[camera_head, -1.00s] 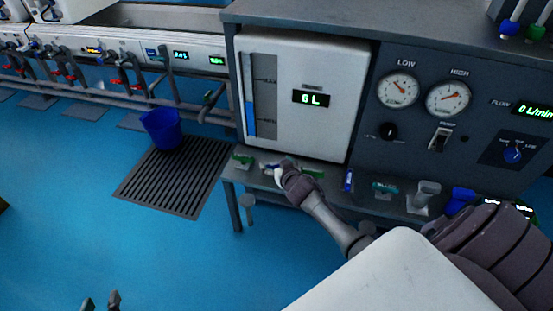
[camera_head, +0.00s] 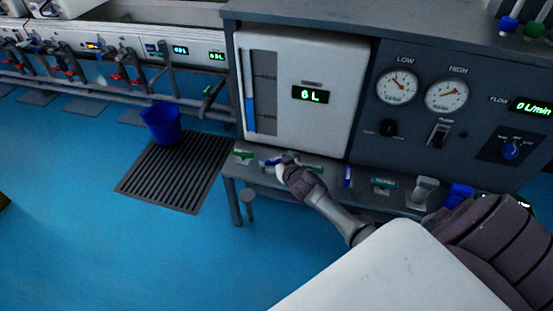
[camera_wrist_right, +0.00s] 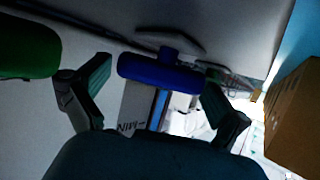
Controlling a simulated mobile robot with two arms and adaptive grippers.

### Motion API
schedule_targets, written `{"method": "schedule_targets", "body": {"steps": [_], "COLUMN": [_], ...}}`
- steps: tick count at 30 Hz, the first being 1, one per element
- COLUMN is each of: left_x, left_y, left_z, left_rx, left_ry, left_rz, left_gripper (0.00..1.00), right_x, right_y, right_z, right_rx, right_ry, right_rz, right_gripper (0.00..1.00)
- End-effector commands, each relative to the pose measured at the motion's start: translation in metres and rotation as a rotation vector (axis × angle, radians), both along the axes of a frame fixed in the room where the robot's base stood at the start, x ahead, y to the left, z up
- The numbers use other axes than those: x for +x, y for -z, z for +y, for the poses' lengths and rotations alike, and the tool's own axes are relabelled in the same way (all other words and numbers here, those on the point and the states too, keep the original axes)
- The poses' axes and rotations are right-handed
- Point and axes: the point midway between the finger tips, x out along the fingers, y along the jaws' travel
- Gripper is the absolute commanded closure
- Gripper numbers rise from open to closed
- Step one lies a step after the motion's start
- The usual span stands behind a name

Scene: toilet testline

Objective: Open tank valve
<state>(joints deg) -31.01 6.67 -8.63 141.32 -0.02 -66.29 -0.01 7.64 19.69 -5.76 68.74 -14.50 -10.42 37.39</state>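The tank (camera_head: 335,75) is a white panel with a level gauge (camera_head: 262,95), partly blue, and a green display that seems to read 6 L. Below it, a row of small valves sits along the grey ledge. My right gripper (camera_head: 281,168) is at a blue valve handle (camera_head: 268,161), between two green handles. In the right wrist view, a blue handle (camera_wrist_right: 160,72) lies crosswise between and just beyond my two fingertips (camera_wrist_right: 157,90). The fingers are spread apart, and no grip on it shows. A green handle (camera_wrist_right: 25,47) is at left. My left gripper is out of view.
Other handles stand close by: green (camera_head: 243,154) to the left, blue (camera_head: 347,177) and teal (camera_head: 383,184) to the right. Dials, a pump switch (camera_head: 438,134) and a flow display (camera_head: 530,106) fill the right panel. A blue bucket (camera_head: 162,124) stands on a floor grate (camera_head: 175,180).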

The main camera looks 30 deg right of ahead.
Motion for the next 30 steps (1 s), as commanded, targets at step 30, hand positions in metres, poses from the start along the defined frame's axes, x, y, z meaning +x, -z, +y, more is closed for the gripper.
{"method": "schedule_targets", "body": {"steps": [30], "left_x": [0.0], "left_y": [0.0], "left_z": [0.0], "left_rx": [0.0], "left_ry": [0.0], "left_rz": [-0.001], "left_gripper": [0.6], "right_x": [-0.107], "right_y": [-0.046], "right_z": [0.016], "right_rx": [0.001], "right_ry": [0.0], "right_rz": [-0.001], "right_gripper": [0.0]}}
